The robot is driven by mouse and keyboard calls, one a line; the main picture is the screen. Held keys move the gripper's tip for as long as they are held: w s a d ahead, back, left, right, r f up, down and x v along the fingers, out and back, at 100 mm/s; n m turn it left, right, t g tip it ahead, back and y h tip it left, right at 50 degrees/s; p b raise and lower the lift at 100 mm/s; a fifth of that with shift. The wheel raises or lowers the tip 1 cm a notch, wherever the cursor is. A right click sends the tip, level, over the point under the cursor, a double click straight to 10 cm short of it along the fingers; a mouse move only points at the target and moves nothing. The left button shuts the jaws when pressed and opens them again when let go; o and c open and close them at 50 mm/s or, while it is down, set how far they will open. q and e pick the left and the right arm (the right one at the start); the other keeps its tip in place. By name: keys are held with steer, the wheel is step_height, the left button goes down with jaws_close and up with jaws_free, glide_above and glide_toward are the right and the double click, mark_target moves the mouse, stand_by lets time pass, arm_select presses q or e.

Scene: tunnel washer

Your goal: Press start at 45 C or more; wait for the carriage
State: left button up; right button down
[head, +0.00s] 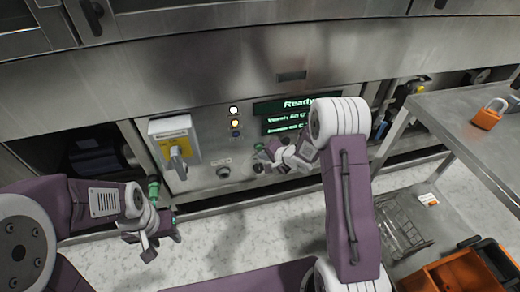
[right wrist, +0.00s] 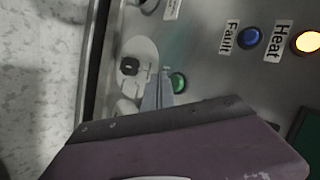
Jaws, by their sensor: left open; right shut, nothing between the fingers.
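The control panel (head: 215,150) is in the middle of the head view. Its display (head: 297,113) reads "Ready" at the top; the smaller lines are too small to read surely. In the right wrist view a green button (right wrist: 179,82) sits just beside the fingertips of my right gripper (right wrist: 158,90); I cannot tell whether they touch it. The right gripper is shut and empty, and also shows at the panel in the head view (head: 264,160). My left gripper (head: 162,238) is open and empty, low in front of the panel. I cannot make out a carriage.
The Heat lamp (right wrist: 307,41) glows amber; the Fault lamp (right wrist: 249,38) is blue. A black knob (right wrist: 129,66) is near the fingers. A box with a yellow label and lever (head: 173,146) is at left.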

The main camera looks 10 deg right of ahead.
stand_by(0.8)
steer(key=shift+w+p, duration=0.45)
steer(key=shift+p, duration=0.25)
steer(key=shift+w+p, duration=0.5)
steer(key=shift+p, duration=0.05)
stand_by(0.4)
stand_by(0.3)
steer(key=shift+s, duration=0.9)
steer(key=shift+s, duration=0.15)
